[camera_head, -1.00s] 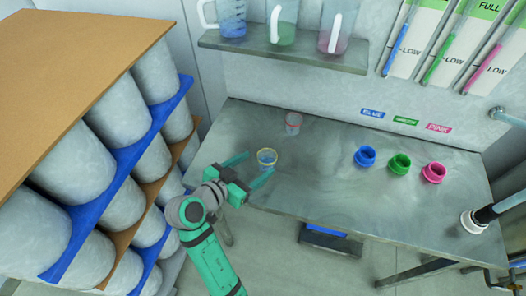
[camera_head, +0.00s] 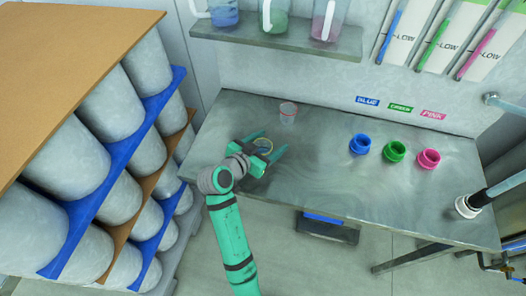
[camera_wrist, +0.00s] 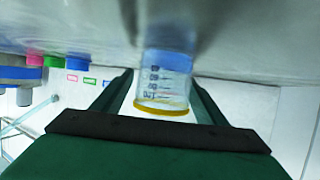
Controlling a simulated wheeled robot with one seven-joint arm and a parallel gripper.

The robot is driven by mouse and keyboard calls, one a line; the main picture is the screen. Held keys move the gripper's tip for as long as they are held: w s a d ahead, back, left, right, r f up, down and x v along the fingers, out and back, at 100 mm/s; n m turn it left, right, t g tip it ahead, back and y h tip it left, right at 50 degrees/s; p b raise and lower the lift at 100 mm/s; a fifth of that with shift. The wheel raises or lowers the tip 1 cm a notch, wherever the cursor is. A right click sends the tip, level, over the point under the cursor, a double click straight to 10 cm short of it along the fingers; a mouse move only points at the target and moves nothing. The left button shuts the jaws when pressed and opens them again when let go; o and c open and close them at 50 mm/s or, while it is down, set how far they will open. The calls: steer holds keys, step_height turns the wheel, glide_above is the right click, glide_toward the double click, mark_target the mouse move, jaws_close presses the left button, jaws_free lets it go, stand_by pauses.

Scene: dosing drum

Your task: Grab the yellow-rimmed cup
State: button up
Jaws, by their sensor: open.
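The yellow-rimmed cup (camera_head: 263,146) stands on the grey table, partly hidden by my gripper in the head view. In the wrist view the clear cup (camera_wrist: 164,88) shows its yellow rim, dark scale marks and a blue tint at its base. My gripper (camera_head: 268,144) is open, with one finger on each side of the cup. In the wrist view the fingers (camera_wrist: 160,95) flank the cup, and a gap seems to show on each side; contact cannot be made out for certain.
A red-rimmed cup (camera_head: 288,113) stands farther back on the table (camera_head: 325,165). Blue (camera_head: 360,144), green (camera_head: 394,152) and pink (camera_head: 429,159) pots stand to the right. A shelf (camera_head: 280,38) with jugs hangs above the back. A rack of white drums (camera_head: 110,110) is at left.

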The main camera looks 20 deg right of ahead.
steer(key=shift+w+a, duration=0.1)
steer(key=c, duration=1.1)
steer(key=shift+r, duration=0.2)
